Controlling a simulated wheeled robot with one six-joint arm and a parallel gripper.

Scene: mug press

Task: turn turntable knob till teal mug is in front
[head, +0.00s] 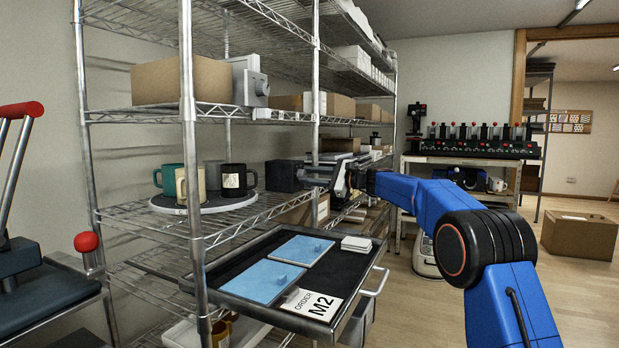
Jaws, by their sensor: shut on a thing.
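The turntable (222,204) is a round grey disc on the wire shelf at left. A teal mug (165,181) stands at its back left. A cream mug (183,187) stands at its near side, in front of the teal one. A black mug (234,181) with a pale label stands at its right. My gripper (312,174) is to the right of the turntable, by the shelf's front post, with its jaws shut. The turntable knob does not show clearly; the jaws hide what they are closed on.
A black box (284,176) sits on the shelf between turntable and gripper. Below is a black tray (240,251) with blue mats and an order card (311,304) reading M2. A chrome post (188,150) stands before the turntable.

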